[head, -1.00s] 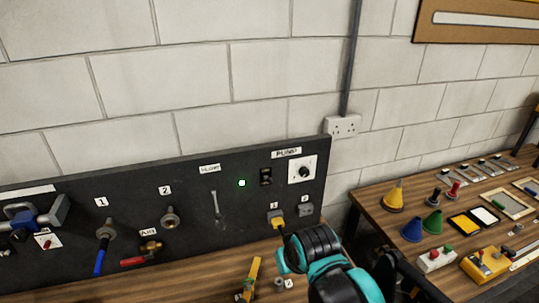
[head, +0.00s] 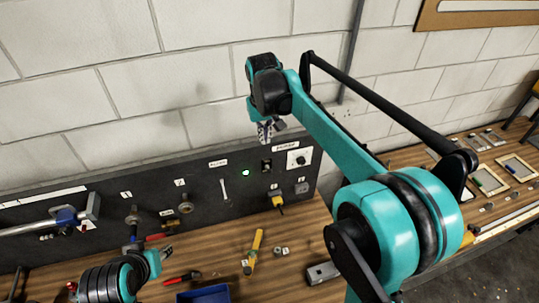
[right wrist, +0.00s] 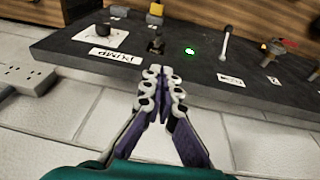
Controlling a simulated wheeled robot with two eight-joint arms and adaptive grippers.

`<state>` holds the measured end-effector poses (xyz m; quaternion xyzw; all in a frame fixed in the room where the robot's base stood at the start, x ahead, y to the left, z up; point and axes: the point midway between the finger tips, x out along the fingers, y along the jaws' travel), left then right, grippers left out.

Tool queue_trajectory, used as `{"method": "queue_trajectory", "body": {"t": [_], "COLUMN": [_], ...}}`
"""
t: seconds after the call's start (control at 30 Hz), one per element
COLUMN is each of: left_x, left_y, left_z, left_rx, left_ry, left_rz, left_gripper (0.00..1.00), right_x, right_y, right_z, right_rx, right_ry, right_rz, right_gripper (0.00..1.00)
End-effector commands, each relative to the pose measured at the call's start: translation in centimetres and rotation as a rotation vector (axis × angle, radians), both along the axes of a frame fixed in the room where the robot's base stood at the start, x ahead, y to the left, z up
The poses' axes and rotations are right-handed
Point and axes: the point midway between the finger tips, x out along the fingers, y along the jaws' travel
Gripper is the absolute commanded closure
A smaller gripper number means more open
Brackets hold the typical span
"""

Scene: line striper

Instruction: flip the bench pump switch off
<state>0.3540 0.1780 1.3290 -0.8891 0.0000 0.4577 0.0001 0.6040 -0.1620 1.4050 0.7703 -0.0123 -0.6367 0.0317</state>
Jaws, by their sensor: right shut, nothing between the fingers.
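The dark pump switch (head: 267,166) sits on the black panel, left of a white plate with a black knob (head: 299,159) and near the PUMP label (head: 286,147). A lit green lamp (head: 246,173) is left of the switch. My right gripper (head: 264,134) is shut and empty, in front of the wall just above the switch. In the right wrist view its closed fingertips (right wrist: 162,72) point at the switch (right wrist: 157,45), seemingly apart from it. The switch's position is too small to tell. My left gripper (head: 165,253) is low at left, over the bench; its jaws are unclear.
The panel (head: 215,195) also carries a lever (head: 225,190), valves and a yellow plug (head: 277,200). A yellow-handled tool (head: 254,250), a blue tray (head: 205,294) and a grey block (head: 322,272) lie on the bench. A side table with frames stands right.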

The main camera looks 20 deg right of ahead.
Motion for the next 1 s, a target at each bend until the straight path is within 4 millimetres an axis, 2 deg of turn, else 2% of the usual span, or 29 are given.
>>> {"method": "queue_trajectory", "body": {"t": [0.33,0.47,0.57,0.93,1.0], "left_x": [0.0,0.0,0.0,0.0,0.0], "left_y": [0.0,0.0,0.0,0.0,0.0], "left_z": [-0.1,0.0,0.1,0.7,0.9], "left_rx": [0.000,0.000,0.000,0.000,0.000], "left_ry": [0.000,0.000,0.000,0.000,0.000], "left_rz": [0.000,0.000,0.000,0.000,0.000], "left_gripper": [0.61,0.61,0.61,0.61,0.61], "right_x": [0.1,0.3,0.5,2.0,1.6], "right_y": [0.0,-0.1,-0.2,-0.6,-0.9], "right_z": [-0.2,-1.1,-2.6,-10.2,-11.2], "right_rx": [0.000,0.000,0.000,0.000,0.000], "right_ry": [0.000,0.000,0.000,0.000,0.000], "right_rz": [0.000,0.000,0.000,0.001,0.000], "right_gripper": [1.00,1.00,1.00,1.00,1.00]}}
